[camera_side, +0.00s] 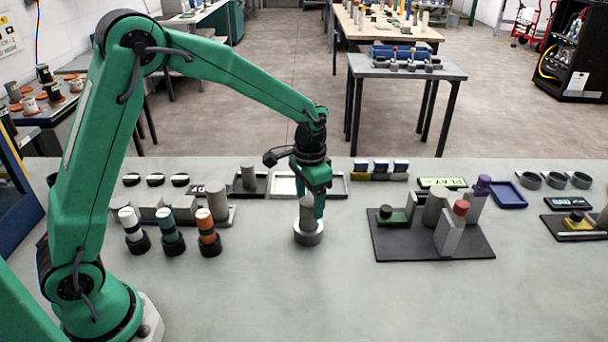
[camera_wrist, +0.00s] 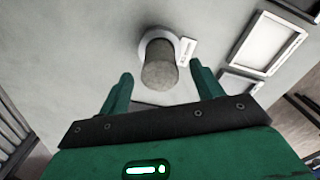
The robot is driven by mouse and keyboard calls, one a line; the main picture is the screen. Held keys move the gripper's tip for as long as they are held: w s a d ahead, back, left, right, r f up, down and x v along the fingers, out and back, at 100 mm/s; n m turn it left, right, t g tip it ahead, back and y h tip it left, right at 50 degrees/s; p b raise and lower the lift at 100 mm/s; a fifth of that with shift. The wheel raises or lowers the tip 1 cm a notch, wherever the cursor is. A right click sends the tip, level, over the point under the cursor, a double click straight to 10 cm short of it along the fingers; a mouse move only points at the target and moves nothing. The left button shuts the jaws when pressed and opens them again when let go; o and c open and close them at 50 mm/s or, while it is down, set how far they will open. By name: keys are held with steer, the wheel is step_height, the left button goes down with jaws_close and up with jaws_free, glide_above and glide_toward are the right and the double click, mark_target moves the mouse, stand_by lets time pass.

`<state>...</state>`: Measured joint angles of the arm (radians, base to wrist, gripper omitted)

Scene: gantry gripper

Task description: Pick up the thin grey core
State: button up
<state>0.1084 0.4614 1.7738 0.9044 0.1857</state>
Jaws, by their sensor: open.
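The thin grey core (camera_side: 306,214) stands upright in a round white holder (camera_side: 308,238) near the middle of the bench. In the wrist view the core (camera_wrist: 158,70) shows between my two green fingers, with the white holder (camera_wrist: 146,38) around its far end. My gripper (camera_side: 313,203) is low over the core and open. In the wrist view my gripper (camera_wrist: 161,76) has a gap on both sides of the core.
Behind stand a dark tray with another grey cylinder (camera_side: 248,177) and a white-floored tray (camera_side: 285,184). Three banded cylinders (camera_side: 171,232) stand to the left. A dark board (camera_side: 400,247) with blocks and cylinders lies to the right. The bench in front is clear.

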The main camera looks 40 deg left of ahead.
mark_target(308, 214)
steer(key=shift+s+f, duration=0.1)
steer(key=shift+f, duration=2.45)
steer(key=c, duration=1.3)
steer(key=shift+c, duration=0.2)
steer(key=shift+r, duration=0.1)
steer(key=shift+r, duration=0.75)
step_height(308, 214, up, 2)
steer(key=shift+r, duration=0.2)
steer(key=s+d+r, duration=0.7)
steer(key=d, duration=0.2)
steer(key=shift+d, duration=0.15)
